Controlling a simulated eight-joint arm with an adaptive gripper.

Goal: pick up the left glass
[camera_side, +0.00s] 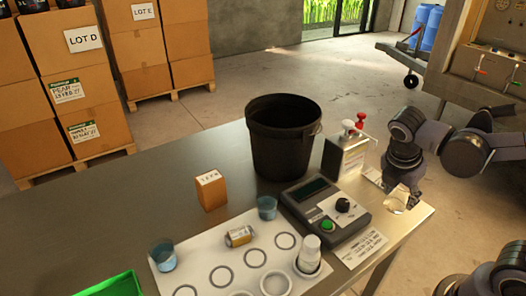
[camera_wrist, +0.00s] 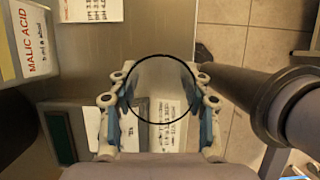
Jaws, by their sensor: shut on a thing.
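My gripper (camera_side: 405,197) is at the right end of the metal table, by the table's edge. It is shut on a clear glass (camera_side: 396,205). In the wrist view, the glass's round rim (camera_wrist: 160,56) shows between the two fingers of my gripper (camera_wrist: 158,125), with one finger on each side. The side view does not show clearly whether the glass touches the table. Two bluish glasses stand apart from my gripper: one (camera_side: 163,257) at the left of the white mat, one (camera_side: 267,208) at its far edge.
A grey device with a green button (camera_side: 326,212) and a metal can with red and white taps (camera_side: 345,155) stand left of my gripper. A black bucket (camera_side: 283,140) is behind. A paper card (camera_side: 361,248) lies in front. A tipped can (camera_side: 239,236) lies on the mat (camera_side: 205,251).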

